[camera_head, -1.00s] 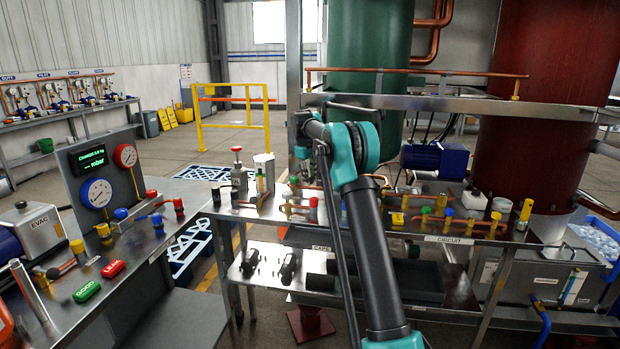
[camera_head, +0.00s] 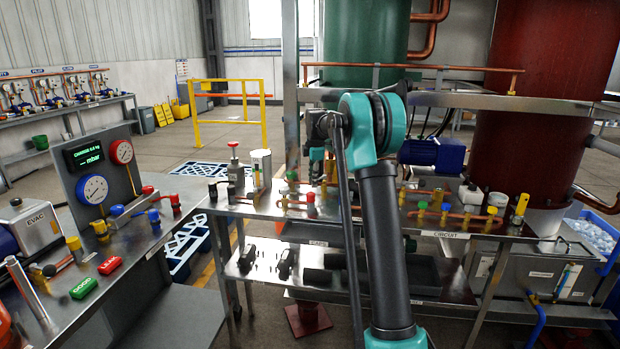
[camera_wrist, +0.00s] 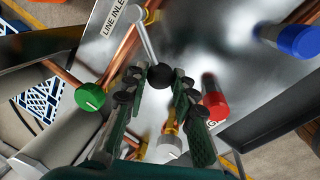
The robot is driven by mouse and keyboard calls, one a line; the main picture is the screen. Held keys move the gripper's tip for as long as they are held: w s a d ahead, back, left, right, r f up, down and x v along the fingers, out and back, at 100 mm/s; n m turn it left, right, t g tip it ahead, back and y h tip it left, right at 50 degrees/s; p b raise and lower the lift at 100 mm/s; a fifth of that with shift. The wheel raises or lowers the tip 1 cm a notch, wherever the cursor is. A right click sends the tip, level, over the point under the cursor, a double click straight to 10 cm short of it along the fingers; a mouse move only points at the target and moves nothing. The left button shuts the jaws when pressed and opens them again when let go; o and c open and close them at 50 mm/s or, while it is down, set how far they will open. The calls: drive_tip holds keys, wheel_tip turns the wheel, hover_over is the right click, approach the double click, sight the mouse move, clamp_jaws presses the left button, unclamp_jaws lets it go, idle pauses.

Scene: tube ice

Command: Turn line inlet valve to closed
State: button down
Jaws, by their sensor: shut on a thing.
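The line inlet valve shows in the wrist view as a silver lever (camera_wrist: 146,36) ending in a black ball knob (camera_wrist: 161,77), beside a label (camera_wrist: 112,18) reading "LINE INLE", cut off at the edge. My gripper (camera_wrist: 159,84) has its two green fingers on either side of the knob and is shut on it. The fingertips' exact contact is hard to see. In the head view my gripper (camera_head: 317,165) is low over the back of the circuit bench, partly hidden by my arm. The valve itself cannot be made out there.
In the wrist view a green knob (camera_wrist: 90,97) lies left of the fingers. A red cap (camera_wrist: 214,104) is close on the right, and a blue one (camera_wrist: 298,41) is farther right. The bench (camera_head: 262,209) carries several fittings. A copper rail (camera_head: 440,67) runs behind.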

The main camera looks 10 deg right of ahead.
drive_tip(key=d+n, duration=0.1)
drive_tip(key=s+d+n, duration=0.1)
drive_tip(key=n, duration=0.1)
drive_tip(key=shift+s+y, duration=0.2)
drive_tip(key=shift+y, duration=0.2)
drive_tip(key=shift+s+d+n, duration=0.2)
drive_tip(key=shift+d+n, duration=0.15)
drive_tip(key=shift+n, duration=0.5)
drive_tip(key=shift+s+d+n, duration=0.15)
drive_tip(key=shift+d+n, duration=0.2)
drive_tip(key=shift+n, duration=0.5)
drive_tip(key=c, duration=1.2)
unclamp_jaws()
drive_tip(key=v, duration=1.2)
drive_tip(key=shift+w+d, duration=0.25)
drive_tip(key=shift+d, duration=0.05)
